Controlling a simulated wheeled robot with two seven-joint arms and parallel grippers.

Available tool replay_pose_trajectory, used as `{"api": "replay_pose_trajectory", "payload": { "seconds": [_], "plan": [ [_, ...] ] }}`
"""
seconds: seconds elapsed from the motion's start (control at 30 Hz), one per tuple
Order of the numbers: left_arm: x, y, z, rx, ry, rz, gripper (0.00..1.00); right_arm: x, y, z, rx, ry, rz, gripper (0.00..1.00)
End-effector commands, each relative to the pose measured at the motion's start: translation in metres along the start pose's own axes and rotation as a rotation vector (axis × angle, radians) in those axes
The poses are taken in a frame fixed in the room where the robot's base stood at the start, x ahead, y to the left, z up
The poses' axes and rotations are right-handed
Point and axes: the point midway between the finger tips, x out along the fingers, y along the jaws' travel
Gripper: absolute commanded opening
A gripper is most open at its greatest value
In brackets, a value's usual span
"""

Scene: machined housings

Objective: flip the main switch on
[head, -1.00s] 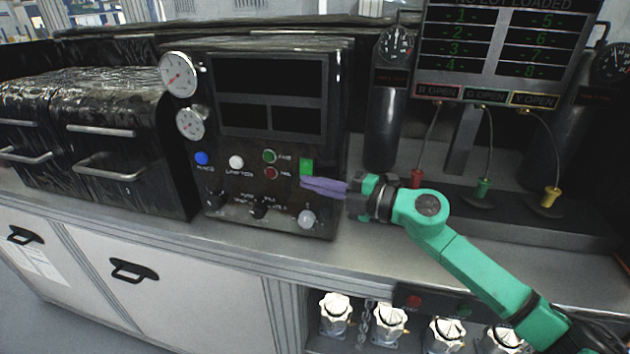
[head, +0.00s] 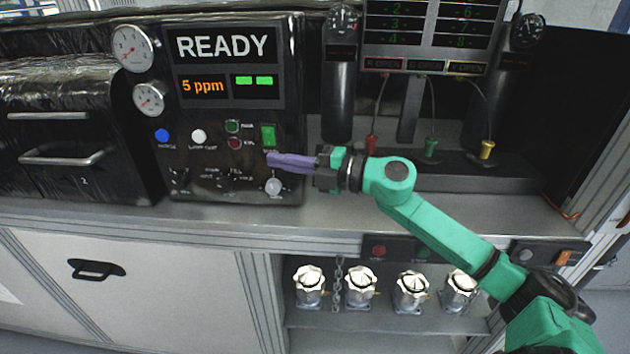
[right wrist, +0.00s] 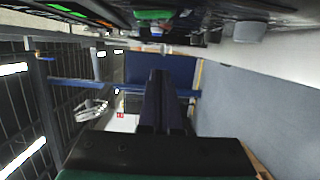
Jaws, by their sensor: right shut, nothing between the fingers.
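The main switch is a green rocker (head: 268,135) at the right of the black control panel (head: 215,190). The panel's screen (head: 226,60) is lit and reads READY, with 5 ppm and two green bars below. My right gripper (head: 270,159) is shut and empty. In the head view its purple fingertips are just below the switch; I cannot tell whether they touch the panel. In the right wrist view the shut fingers (right wrist: 160,85) point away from the camera, and a green patch (right wrist: 153,15) shows at the top. My left gripper is not in view.
Two gauges (head: 133,48) sit at the panel's left edge. Blue (head: 162,136) and white (head: 199,136) buttons and a pale round knob (head: 273,187) are on the panel. Hoses with red, green and yellow ends stand to the right. Several silver valve knobs (head: 309,280) are under the counter.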

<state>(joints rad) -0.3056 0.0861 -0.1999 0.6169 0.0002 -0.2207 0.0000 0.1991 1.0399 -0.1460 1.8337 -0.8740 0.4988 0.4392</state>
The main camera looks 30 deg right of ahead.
Motion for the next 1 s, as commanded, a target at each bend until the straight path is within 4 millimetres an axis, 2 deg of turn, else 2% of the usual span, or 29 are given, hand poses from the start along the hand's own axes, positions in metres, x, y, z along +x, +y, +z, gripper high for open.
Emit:
{"api": "replay_pose_trajectory", "payload": {
  "seconds": [0.03, 0.17, 0.37, 0.5, 0.7, 1.0],
  "plan": [
    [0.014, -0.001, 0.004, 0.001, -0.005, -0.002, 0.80, -0.009, -0.011, 0.000, 0.001, 0.000, -0.007, 0.00],
    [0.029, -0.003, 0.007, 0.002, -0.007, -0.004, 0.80, -0.031, -0.012, -0.001, 0.002, 0.002, -0.008, 0.00],
    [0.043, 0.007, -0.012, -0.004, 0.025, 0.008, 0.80, -0.062, -0.009, -0.001, 0.005, 0.003, -0.003, 0.00],
    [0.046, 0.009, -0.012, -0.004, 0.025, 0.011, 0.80, -0.075, -0.006, -0.001, 0.002, 0.002, -0.003, 0.00],
    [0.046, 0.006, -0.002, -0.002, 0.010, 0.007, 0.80, -0.079, -0.004, -0.001, 0.002, 0.002, -0.003, 0.00],
    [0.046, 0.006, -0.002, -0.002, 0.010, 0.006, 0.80, -0.079, -0.004, -0.001, 0.001, 0.001, -0.002, 0.00]
  ]
}}
